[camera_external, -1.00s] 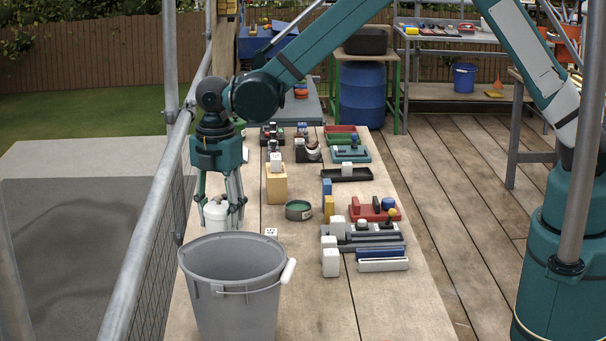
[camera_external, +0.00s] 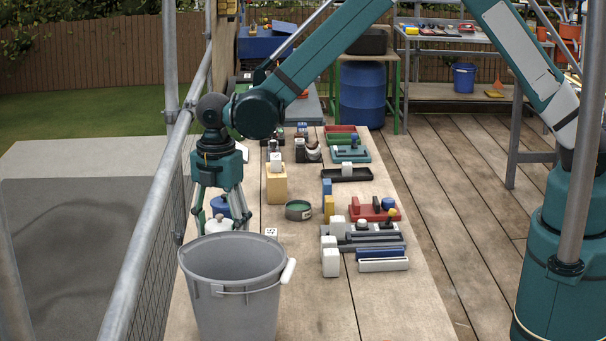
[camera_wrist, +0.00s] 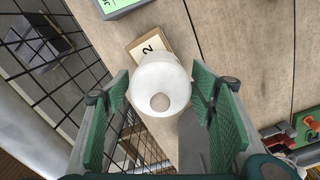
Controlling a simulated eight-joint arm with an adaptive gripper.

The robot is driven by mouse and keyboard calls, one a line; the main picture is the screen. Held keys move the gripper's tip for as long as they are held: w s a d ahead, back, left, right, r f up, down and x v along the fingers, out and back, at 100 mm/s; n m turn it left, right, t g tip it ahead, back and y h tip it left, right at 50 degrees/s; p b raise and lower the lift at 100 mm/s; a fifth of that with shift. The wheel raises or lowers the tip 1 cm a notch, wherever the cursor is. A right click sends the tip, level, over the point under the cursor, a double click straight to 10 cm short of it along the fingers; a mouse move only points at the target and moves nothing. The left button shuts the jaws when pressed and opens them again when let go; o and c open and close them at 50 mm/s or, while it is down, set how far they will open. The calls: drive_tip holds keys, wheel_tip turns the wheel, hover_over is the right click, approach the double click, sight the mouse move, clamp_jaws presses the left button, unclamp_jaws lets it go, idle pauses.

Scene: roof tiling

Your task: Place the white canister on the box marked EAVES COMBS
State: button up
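No box with a readable EAVES COMBS marking shows. A tan block with a pale label reading 2 (camera_wrist: 146,45) lies beyond the canister.
The grey bucket (camera_external: 232,300) stands close in front of my gripper. A mesh railing (camera_external: 150,240) runs along the left. A blue object (camera_external: 221,205) is behind the canister. A green-topped tin (camera_external: 298,210), white blocks (camera_external: 330,262) and trays stand to the right.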

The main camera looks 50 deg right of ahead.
drive_tip(key=shift+r, duration=0.2)
idle(0.3)
wheel_tip(320, 180, up, 12)
drive_tip(key=shift+f, duration=0.1)
idle(0.5)
idle(0.6)
